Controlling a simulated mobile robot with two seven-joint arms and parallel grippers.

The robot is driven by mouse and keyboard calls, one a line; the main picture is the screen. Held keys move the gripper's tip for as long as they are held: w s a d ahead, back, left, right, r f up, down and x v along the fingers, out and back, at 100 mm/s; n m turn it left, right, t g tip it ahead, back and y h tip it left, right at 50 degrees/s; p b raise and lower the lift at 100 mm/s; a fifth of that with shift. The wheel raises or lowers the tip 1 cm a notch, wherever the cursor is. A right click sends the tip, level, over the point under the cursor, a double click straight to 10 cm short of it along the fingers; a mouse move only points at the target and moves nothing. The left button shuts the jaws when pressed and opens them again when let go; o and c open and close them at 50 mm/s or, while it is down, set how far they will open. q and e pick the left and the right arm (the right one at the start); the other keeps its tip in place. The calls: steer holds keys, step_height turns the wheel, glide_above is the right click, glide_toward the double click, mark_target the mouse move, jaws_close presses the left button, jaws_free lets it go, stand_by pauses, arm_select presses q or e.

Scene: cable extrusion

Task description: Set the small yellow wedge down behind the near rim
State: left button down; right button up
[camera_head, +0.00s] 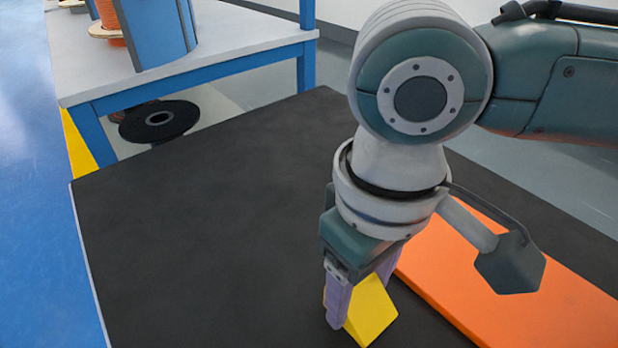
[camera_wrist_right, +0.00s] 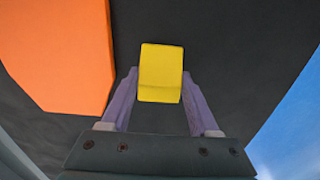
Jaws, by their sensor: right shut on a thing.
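The small yellow wedge (camera_head: 371,312) is between the purple fingers of my right gripper (camera_head: 359,300), low over the black surface (camera_head: 200,230). In the right wrist view the wedge (camera_wrist_right: 161,70) sits between the fingertips of the right gripper (camera_wrist_right: 160,88), which are shut on its sides. I cannot tell whether its underside touches the black surface. The near rim is not clearly visible; the black surface runs out of the bottom of the head view. My left gripper is not in view.
An orange slab (camera_head: 520,290) lies on the black surface, right of the wedge in the head view. It also shows at upper left in the wrist view (camera_wrist_right: 55,50). A blue-framed table (camera_head: 200,70) stands behind. The black surface left of the gripper is clear.

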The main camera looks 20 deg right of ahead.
steer(key=shift+f, duration=0.15)
steer(key=o, duration=1.4)
